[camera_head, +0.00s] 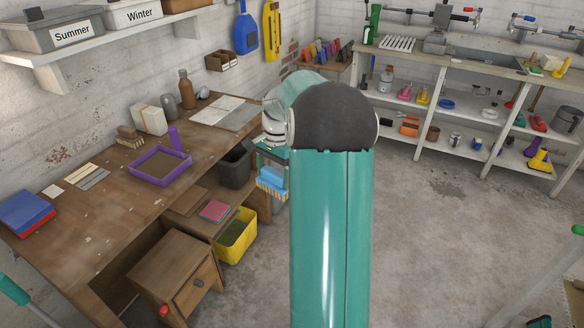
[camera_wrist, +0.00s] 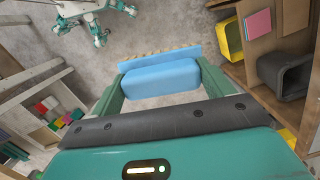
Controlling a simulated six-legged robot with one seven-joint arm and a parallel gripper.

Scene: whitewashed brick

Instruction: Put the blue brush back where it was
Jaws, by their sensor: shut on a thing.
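The blue brush (camera_head: 272,177) is in my gripper (camera_head: 272,158), beside the right edge of the workbench and above the floor. Its pale bristles point downward in the head view. In the wrist view the blue brush (camera_wrist: 160,78) lies across between the two green fingers of my gripper (camera_wrist: 160,68), which are shut on it. My arm hides part of the gripper and the space behind it in the head view. I cannot tell from these frames where the brush was before.
A wooden workbench (camera_head: 100,204) at left bears a purple tray (camera_head: 160,179), a bottle (camera_head: 187,92) and a wooden brush (camera_head: 129,138). A dark bin (camera_head: 236,167) and yellow bin (camera_head: 236,246) stand close to the brush. White shelving (camera_head: 425,105) lines the back.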

